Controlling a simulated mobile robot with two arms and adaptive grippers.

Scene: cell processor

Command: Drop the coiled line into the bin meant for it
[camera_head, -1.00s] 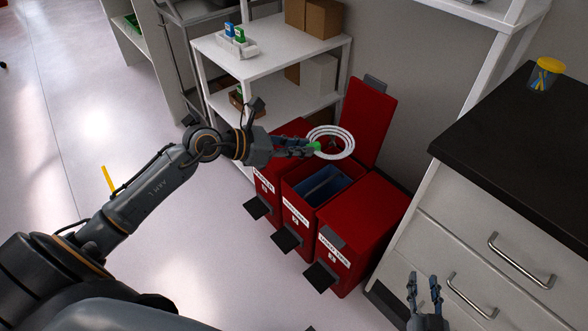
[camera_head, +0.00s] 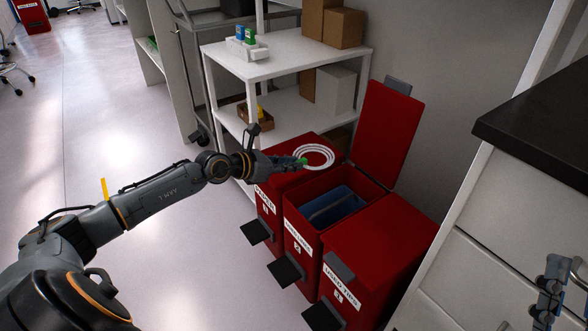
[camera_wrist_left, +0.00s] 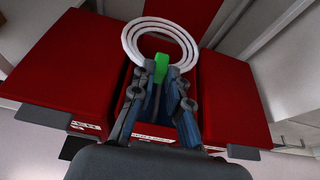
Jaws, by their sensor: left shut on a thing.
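The coiled line, several white loops with a green clip, shows in the head view (camera_head: 331,158) and the wrist view (camera_wrist_left: 128,42). My left gripper (camera_head: 300,161) is shut on its green clip (camera_wrist_left: 161,68). The coil is held out flat, above and by the back left of the open middle red bin (camera_head: 303,219). That bin's lid (camera_head: 388,135) stands up at the back, and a blue thing (camera_head: 335,206) lies inside. My right gripper (camera_head: 556,285) is at the lower right, empty, its fingers apart.
A closed red bin (camera_head: 278,184) stands to the left of the open one, and another closed red bin (camera_head: 380,250) to the right. Black pedals stick out in front. A white shelf (camera_head: 285,53) stands behind; a dark-topped counter (camera_head: 540,125) is at right.

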